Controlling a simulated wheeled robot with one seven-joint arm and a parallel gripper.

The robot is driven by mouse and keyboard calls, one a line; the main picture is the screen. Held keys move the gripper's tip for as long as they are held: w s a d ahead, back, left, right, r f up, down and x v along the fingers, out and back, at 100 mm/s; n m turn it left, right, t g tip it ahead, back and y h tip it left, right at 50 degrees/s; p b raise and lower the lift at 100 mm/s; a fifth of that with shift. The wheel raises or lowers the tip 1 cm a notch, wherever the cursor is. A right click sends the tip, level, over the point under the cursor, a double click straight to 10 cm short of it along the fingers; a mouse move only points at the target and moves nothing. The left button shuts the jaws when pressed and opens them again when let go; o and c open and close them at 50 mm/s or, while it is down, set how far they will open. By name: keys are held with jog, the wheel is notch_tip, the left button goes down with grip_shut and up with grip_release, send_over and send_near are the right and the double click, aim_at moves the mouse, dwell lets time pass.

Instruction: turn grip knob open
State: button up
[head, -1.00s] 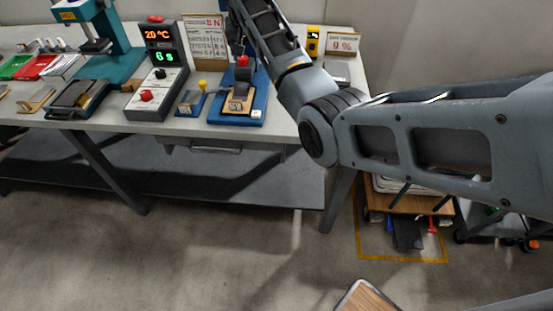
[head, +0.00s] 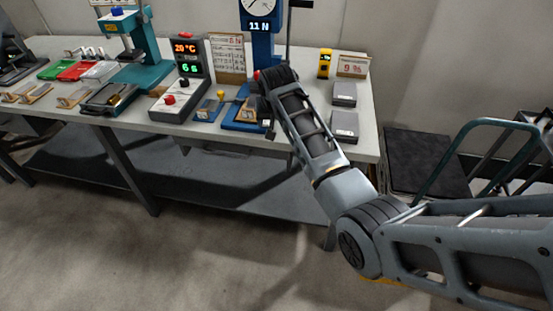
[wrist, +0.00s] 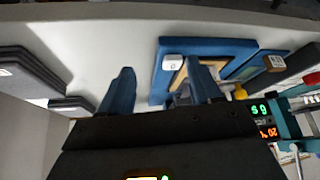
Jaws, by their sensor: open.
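A blue test stand with a dial and an "11 N" display (head: 259,27) stands at the back of the table. Its blue base (head: 236,119) is partly behind my arm, and a small red part (head: 257,75) shows beside my wrist. I cannot tell whether this red part is the grip knob; most of the clamp is hidden. In the wrist view, my gripper (wrist: 161,84) is open and empty, its two blue fingers apart. The blue base (wrist: 218,46) lies beyond them, and the right finger overlaps a wooden part (wrist: 179,76). Contact cannot be told.
A control box (head: 172,98) with a red knob and lit readouts stands left of the base, with a small blue block (head: 208,110) between. A teal press (head: 147,70) is farther left. Dark flat blocks (head: 344,126) lie to the right. A yellow device (head: 325,63) stands behind them.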

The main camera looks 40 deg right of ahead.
jog(key=s+a+f+n+t, duration=0.1)
jog(key=s+a+f, duration=0.4)
jog(key=s+f, duration=0.1)
jog(key=shift+s+f+t, duration=0.3)
jog(key=shift+f, duration=0.1)
